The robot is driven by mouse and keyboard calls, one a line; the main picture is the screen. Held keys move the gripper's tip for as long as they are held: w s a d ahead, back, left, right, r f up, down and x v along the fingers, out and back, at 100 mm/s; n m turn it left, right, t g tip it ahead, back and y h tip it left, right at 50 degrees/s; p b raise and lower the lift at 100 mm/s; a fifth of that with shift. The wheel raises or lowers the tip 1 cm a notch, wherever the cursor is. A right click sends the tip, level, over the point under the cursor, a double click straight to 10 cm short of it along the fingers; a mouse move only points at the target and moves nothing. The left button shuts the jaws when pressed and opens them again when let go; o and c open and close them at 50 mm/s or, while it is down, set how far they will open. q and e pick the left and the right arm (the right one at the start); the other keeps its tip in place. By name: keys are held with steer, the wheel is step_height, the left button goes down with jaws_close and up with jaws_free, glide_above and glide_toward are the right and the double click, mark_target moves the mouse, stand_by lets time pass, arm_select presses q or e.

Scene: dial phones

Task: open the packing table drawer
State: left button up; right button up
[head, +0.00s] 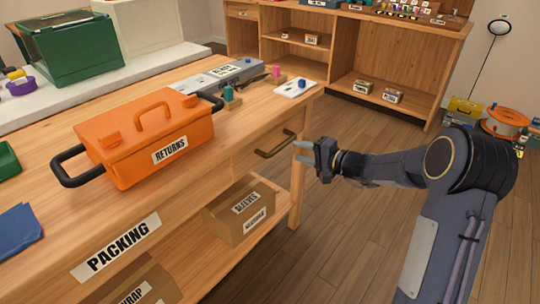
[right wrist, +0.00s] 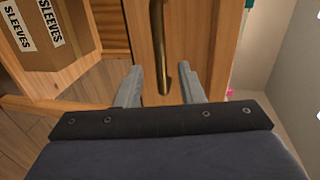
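The packing table (head: 190,249) stands at the left with a "PACKING" label on its front. Its drawer (head: 243,160) has a brass bar handle (head: 275,144) and looks shut. My right gripper (head: 302,152) is just right of the handle in the head view. In the right wrist view, my right gripper (right wrist: 165,90) is open, its two fingers apart, with the brass handle (right wrist: 158,45) showing between and beyond them. I cannot tell that either finger touches it. My left gripper is not in view.
An orange "RETURNS" box (head: 150,135) and a grey case (head: 222,75) stand on the tabletop. A "SLEEVES" carton (head: 240,211) sits on the shelf below the drawer.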

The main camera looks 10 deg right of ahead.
mark_target(282, 144)
steer(key=x, duration=0.8)
steer(key=shift+w, duration=0.1)
jaws_close()
